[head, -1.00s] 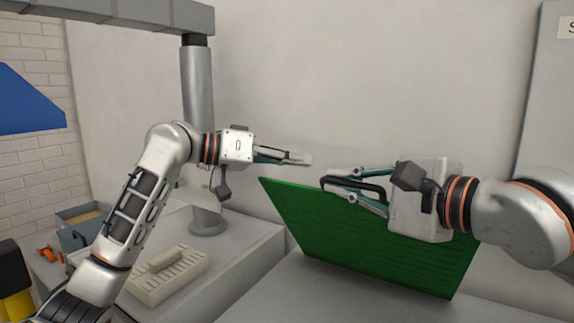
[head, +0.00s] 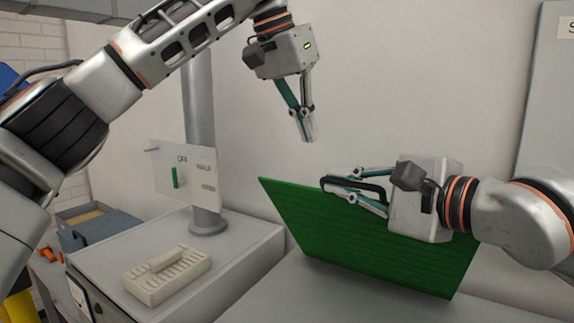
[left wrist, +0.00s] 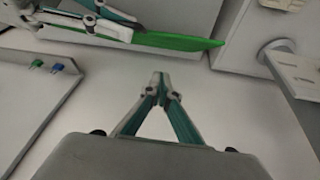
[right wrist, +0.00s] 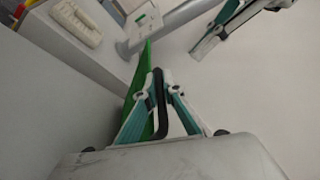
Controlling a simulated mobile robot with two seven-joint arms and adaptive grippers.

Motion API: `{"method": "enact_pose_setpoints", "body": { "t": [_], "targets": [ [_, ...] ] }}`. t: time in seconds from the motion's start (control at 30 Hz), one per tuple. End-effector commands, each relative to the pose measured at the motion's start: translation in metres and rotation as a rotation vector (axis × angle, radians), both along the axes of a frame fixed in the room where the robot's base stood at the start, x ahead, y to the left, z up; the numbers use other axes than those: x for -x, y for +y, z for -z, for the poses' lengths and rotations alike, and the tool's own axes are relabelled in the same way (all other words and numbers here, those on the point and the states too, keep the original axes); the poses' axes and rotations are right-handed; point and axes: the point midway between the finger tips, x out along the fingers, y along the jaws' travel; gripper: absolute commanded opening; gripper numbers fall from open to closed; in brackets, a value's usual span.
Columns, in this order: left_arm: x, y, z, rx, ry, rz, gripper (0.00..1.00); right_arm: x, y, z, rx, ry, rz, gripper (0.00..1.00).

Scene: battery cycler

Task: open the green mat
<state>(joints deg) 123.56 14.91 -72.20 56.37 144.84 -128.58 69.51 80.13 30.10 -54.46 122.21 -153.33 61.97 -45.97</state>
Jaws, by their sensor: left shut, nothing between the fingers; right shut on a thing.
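The green mat (head: 345,240) is a stiff, ribbed green panel standing tilted above the grey surface in the head view. My right gripper (head: 330,182) is shut on a black handle (head: 372,188) at the mat's upper edge. The handle also shows between the fingers in the right wrist view (right wrist: 160,105), with the mat edge-on beside it. My right gripper hides part of the mat. My left gripper (head: 307,136) is shut and empty, pointing down above the mat's upper left, apart from it. In the left wrist view the mat (left wrist: 180,42) shows as a thin green wedge.
A grey post (head: 199,100) stands at left with a clear plate (head: 200,190) marked OFF and HALF and a green slider. A cream slotted block (head: 168,275) lies on the left grey counter. A blue-grey bin (head: 105,225) is further left. The wall is close behind.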

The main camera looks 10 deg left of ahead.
Motion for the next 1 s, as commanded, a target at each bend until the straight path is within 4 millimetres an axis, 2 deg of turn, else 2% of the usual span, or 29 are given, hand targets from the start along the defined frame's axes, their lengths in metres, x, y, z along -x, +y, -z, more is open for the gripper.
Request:
{"method": "enact_pose_setpoints", "body": {
  "t": [0.03, 0.2, 0.37, 0.57, 0.93, 1.0],
  "targets": [
    [0.002, 0.009, -0.013, -0.028, -0.01, -0.034, 0.0, 0.0, 0.0, -0.002, -0.003, -0.005, -0.001, 0.0],
    [0.008, 0.03, -0.037, -0.086, -0.02, -0.114, 0.0, 0.001, 0.0, -0.003, -0.003, -0.005, -0.001, 0.0],
    [0.01, 0.037, -0.042, -0.105, -0.023, -0.143, 0.0, 0.001, 0.0, -0.003, -0.002, -0.006, -0.001, 0.0],
    [0.001, 0.036, -0.019, -0.105, -0.019, -0.143, 0.0, 0.001, 0.0, -0.003, -0.003, -0.006, -0.001, 0.0],
    [-0.024, 0.026, 0.049, -0.105, -0.02, -0.141, 0.0, 0.001, 0.0, -0.003, -0.003, -0.006, -0.002, 0.0],
    [-0.019, 0.029, 0.052, -0.104, -0.025, -0.142, 0.0, 0.001, 0.0, -0.003, -0.003, -0.006, -0.002, 0.0]
  ]
}}
